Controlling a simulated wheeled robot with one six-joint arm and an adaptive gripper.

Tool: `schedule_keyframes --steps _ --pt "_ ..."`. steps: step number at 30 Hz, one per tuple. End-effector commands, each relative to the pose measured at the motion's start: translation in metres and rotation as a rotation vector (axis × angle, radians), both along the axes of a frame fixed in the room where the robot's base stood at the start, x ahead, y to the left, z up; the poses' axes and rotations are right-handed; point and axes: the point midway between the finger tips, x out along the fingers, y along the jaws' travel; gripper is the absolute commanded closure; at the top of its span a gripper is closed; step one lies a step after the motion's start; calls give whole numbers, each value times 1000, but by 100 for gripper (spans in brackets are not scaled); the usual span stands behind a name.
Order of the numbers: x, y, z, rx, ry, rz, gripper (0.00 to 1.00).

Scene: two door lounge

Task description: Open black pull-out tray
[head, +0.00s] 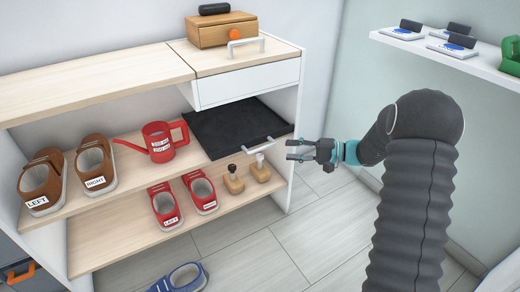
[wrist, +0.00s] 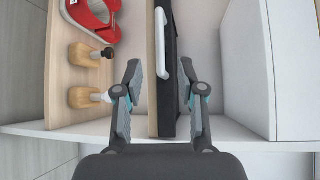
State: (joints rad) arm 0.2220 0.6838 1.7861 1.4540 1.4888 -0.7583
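The black pull-out tray (head: 232,124) lies flat in the shelf unit, below a white drawer. Its pale bar handle (head: 259,146) is on its front edge. In the wrist view the tray (wrist: 169,108) shows edge-on as a dark band between my fingers, with the handle (wrist: 162,40) beyond the fingertips. My gripper (head: 290,150) is open and empty, to the right of the handle and apart from it in the head view. In the wrist view its two fingers (wrist: 160,68) stand on either side of the line of the tray front.
Two wooden pegs (head: 260,170) and red shoes (head: 166,206) stand on the lower shelf, close below the tray. A red watering can (head: 160,142) is left of it. The white drawer (head: 246,83) is above. A blue shoe (head: 182,278) lies on the floor; floor to the right is clear.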

Motion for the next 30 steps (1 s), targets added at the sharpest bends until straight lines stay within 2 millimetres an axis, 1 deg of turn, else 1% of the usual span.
schedule_keyframes --steps 1,9,15,18,21,30 --pt "1 11 -1 1 0 4 61" --pt "10 60 -8 0 2 4 61" --pt "16 89 -13 -1 2 2 61" --pt "18 99 -14 -2 1 1 61" --pt "19 104 -15 -2 1 0 61" --pt "19 107 -15 -1 1 0 61"
